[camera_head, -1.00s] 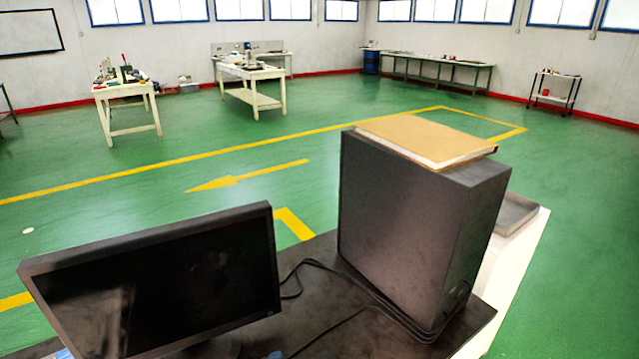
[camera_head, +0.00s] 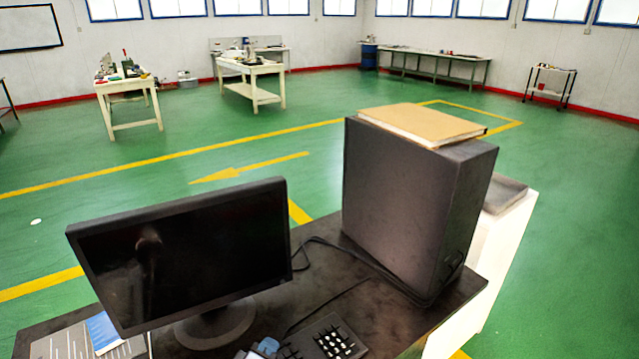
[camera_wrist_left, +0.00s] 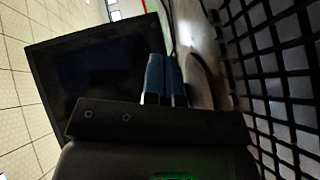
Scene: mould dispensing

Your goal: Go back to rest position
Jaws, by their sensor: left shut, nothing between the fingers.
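My left gripper (camera_head: 263,347) shows only as small blue fingertips at the bottom edge of the head view, above the desk between the monitor's stand and the keyboard. In the left wrist view its two blue fingers (camera_wrist_left: 165,78) lie side by side, shut and empty. The dark monitor (camera_head: 185,255) stands to its left in the head view and also shows in the left wrist view (camera_wrist_left: 95,65). The black keyboard (camera_head: 322,340) is just right of the fingertips and fills the right side of the left wrist view (camera_wrist_left: 285,70). My right gripper is not in view.
A black computer tower (camera_head: 410,210) stands on the dark desk (camera_head: 300,295) with a tan-covered book (camera_head: 420,122) on top. Cables lie between tower and monitor. A printed sheet (camera_head: 75,342) lies at lower left. The green floor beyond is open, with worktables farther off.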

